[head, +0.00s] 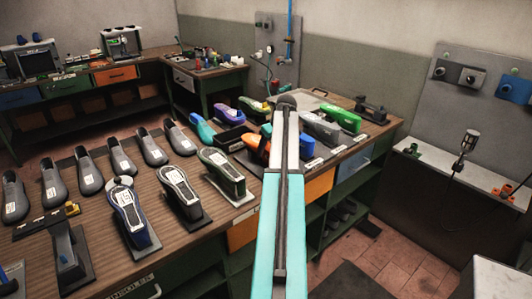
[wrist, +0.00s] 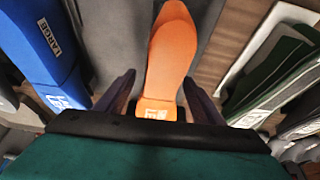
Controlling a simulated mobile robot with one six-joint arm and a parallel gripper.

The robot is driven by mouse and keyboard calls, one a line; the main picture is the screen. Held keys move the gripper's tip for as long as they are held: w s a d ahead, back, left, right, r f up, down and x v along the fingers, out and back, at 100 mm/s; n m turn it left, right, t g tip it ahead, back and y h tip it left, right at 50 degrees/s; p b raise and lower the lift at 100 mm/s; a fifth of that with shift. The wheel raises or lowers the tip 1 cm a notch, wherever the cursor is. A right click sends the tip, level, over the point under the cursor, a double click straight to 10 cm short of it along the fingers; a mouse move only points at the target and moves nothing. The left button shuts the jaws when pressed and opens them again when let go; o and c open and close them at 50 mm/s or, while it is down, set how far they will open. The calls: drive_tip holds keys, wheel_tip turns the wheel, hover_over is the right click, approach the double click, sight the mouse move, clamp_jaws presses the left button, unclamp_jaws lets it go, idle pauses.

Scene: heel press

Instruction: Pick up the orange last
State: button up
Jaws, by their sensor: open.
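The orange last (wrist: 172,55) lies lengthwise in the middle of the wrist view, with a white label near its lower end. My gripper (wrist: 159,77) is open, one dark finger on each side of the lower part of the last. I cannot tell whether either finger touches it. In the head view the orange last (head: 256,149) stands among other lasts on the wooden bench, partly hidden by my arm. My gripper cannot be made out there behind the arm.
In the wrist view a blue last (wrist: 45,40) marked LARGE is to the left, and a dark green one (wrist: 280,75) to the right. In the head view a bright green last (head: 340,116) and several grey lasts share the bench (head: 103,245).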

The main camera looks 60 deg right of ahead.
drive_tip(key=shift+p+x, duration=0.85)
drive_tip(key=shift+x, duration=0.4)
drive_tip(key=shift+p+x, duration=0.3)
drive_tip(key=shift+x, duration=0.95)
drive_tip(key=shift+a, duration=0.2)
drive_tip(key=c, duration=1.3)
drive_tip(key=shift+r, duration=0.15)
drive_tip(key=shift+c, duration=0.2)
drive_tip(key=shift+r+b, duration=0.95)
drive_tip(key=shift+r, duration=0.55)
drive_tip(key=s+a+r+b, duration=0.1)
drive_tip(key=s+b, duration=0.3)
drive_tip(key=s, duration=1.2)
drive_tip(key=shift+a+r+b, duration=0.3)
drive_tip(key=shift+a+r, duration=0.1)
drive_tip(key=shift+a, duration=0.05)
